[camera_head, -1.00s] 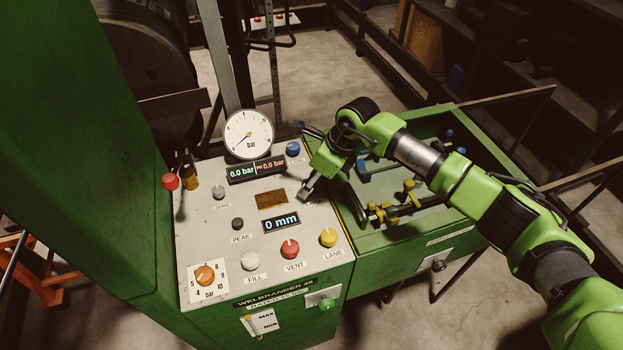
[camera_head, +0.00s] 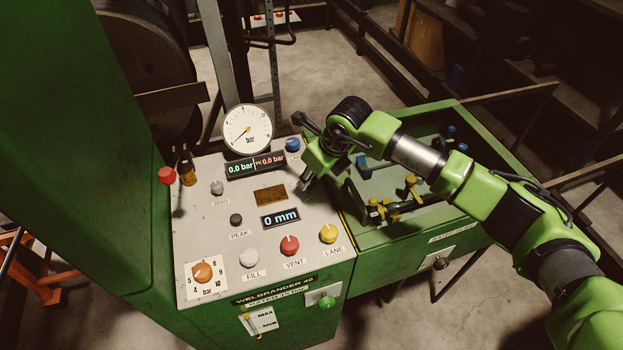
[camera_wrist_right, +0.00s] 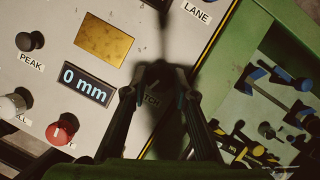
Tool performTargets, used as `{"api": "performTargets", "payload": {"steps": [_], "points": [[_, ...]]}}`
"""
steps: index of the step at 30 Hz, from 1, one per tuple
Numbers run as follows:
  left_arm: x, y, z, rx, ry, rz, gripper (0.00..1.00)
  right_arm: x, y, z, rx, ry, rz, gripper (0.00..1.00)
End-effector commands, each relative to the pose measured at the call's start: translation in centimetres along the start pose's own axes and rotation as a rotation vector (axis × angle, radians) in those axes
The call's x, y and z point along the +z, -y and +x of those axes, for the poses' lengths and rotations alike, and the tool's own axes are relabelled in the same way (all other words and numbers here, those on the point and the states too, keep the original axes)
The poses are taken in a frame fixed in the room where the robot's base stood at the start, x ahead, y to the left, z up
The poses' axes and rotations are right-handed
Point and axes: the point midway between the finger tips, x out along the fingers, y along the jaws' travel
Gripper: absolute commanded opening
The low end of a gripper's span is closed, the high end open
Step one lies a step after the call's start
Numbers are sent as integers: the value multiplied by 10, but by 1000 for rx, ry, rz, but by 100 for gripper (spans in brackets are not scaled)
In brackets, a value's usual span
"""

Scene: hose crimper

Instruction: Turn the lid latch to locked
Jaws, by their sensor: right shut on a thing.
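My right gripper (camera_head: 304,184) reaches down to the right edge of the grey control panel (camera_head: 205,245), between the blue knob and the yellow knob. In the right wrist view its two fingers (camera_wrist_right: 156,88) are shut on a dark part, which I take to be the lid latch (camera_wrist_right: 158,72). A label partly hidden by the fingers, ending in "TCH" (camera_wrist_right: 151,99), lies beside it. Shadow and the fingers hide the latch's shape and its pointing direction. In the head view the gripper covers the latch. My left gripper is not in view.
The panel carries a gauge (camera_head: 248,131), a "0 mm" display (camera_head: 281,219), a red vent knob (camera_head: 289,245), a yellow lane knob (camera_head: 328,233) and a blue knob (camera_head: 293,145). To the right is a green open bay (camera_head: 470,214) with yellow and blue fittings.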

Motion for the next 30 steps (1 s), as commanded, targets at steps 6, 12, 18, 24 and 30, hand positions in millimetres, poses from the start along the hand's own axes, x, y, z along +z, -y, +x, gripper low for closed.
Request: {"api": "performTargets", "payload": {"steps": [6,12,18,24,30], "points": [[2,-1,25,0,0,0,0,0,-1,4,-81,5,184,4],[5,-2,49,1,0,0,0,0,-2,5,-154,6,362,4],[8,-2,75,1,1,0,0,1,-4,6,-226,6,538,4],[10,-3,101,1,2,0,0,2,-4,6,-299,6,714,4],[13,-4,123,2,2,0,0,3,-5,5,-366,6,879,4]]}}
